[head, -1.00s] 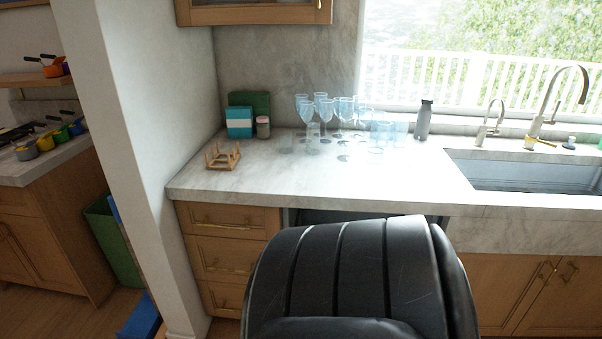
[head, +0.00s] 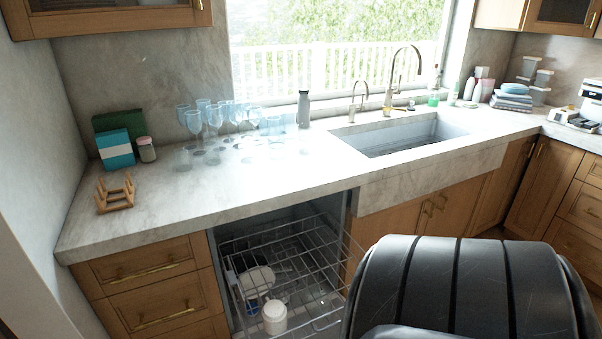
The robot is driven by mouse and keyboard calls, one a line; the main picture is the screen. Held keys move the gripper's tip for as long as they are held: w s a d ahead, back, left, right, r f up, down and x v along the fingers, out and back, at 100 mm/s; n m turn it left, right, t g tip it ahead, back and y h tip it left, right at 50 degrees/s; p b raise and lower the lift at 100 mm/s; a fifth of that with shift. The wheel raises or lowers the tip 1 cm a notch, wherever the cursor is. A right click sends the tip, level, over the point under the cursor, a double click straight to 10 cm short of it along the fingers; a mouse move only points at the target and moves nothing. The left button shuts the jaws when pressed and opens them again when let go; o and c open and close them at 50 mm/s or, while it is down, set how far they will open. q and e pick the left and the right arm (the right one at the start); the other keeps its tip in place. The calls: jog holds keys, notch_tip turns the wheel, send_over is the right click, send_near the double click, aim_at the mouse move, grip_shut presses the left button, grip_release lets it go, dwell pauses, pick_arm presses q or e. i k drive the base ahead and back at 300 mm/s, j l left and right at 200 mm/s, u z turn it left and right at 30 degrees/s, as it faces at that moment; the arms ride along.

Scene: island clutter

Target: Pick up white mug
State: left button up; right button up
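A white mug-like cup (head: 274,317) sits in the lower part of the open dishwasher rack (head: 290,262), below the counter. Its handle cannot be made out. A white plate or bowl (head: 257,280) lies just behind it in the rack, with something dark blue beside it. Neither of my grippers shows in the head view.
The marble counter (head: 170,212) holds several blue glasses (head: 215,118), a wooden rack (head: 115,194), a white-and-teal box (head: 115,149), a jar (head: 146,149) and a grey bottle (head: 303,109). The sink (head: 385,138) is right of them.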

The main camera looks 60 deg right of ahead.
aim_at(273, 312)
jog(key=i+j+z, duration=0.1)
jog(key=z, duration=0.4)
jog(key=i+j+z, duration=0.15)
jog(key=z, duration=0.35)
jog(key=i+j+z, duration=0.1)
jog(key=j+z, duration=0.15)
jog(key=z, duration=0.2)
